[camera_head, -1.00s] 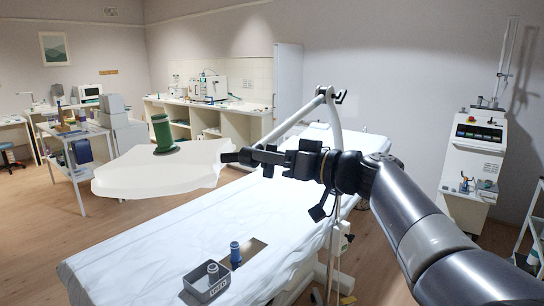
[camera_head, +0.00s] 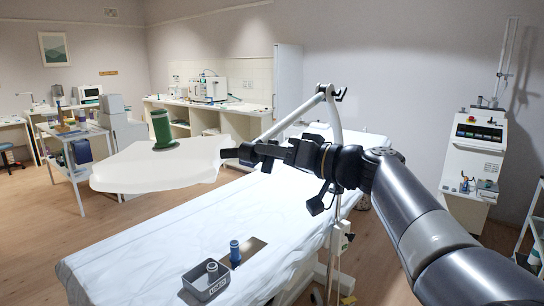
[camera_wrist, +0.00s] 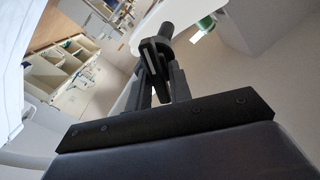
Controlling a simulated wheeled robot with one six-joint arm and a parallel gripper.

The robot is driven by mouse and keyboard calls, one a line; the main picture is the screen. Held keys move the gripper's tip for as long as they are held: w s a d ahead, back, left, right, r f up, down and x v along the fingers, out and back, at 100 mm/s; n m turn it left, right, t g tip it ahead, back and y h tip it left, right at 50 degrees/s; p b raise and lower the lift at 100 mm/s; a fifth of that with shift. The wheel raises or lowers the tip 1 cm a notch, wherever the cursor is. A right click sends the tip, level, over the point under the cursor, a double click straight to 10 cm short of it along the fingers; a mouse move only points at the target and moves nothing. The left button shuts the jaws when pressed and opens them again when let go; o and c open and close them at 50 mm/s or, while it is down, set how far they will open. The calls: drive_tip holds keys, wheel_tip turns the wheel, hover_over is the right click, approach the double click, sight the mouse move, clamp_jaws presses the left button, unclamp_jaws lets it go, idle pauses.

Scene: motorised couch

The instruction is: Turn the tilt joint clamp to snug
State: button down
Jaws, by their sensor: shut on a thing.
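The tilt joint clamp shows as a small dark piece (camera_wrist: 166,32) at my fingertips in the wrist view. It sits by the edge of a large white lamp-like head (camera_head: 125,172), which has an upright green handle (camera_head: 161,130) on top. My gripper (camera_head: 240,154) reaches in from the right and is shut on the clamp; its fingers also show in the wrist view (camera_wrist: 154,58). The fingers hide much of the clamp, so its setting cannot be read.
A white jointed support arm (camera_head: 290,117) rises behind my gripper. A white machine (camera_head: 473,155) stands at the right. Open floor lies left.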

drive_tip(key=m, duration=0.6)
drive_tip(key=shift+w+d+f+b, duration=0.1)
drive_tip(key=shift+w+f+b, duration=0.1)
drive_tip(key=shift+b, duration=0.15)
idle(0.4)
drive_tip(key=c, duration=1.3)
unclamp_jaws()
drive_tip(key=shift+d, duration=0.1)
drive_tip(key=b+v, duration=0.2)
drive_tip(key=v, duration=0.8)
drive_tip(key=shift+s+d, duration=0.25)
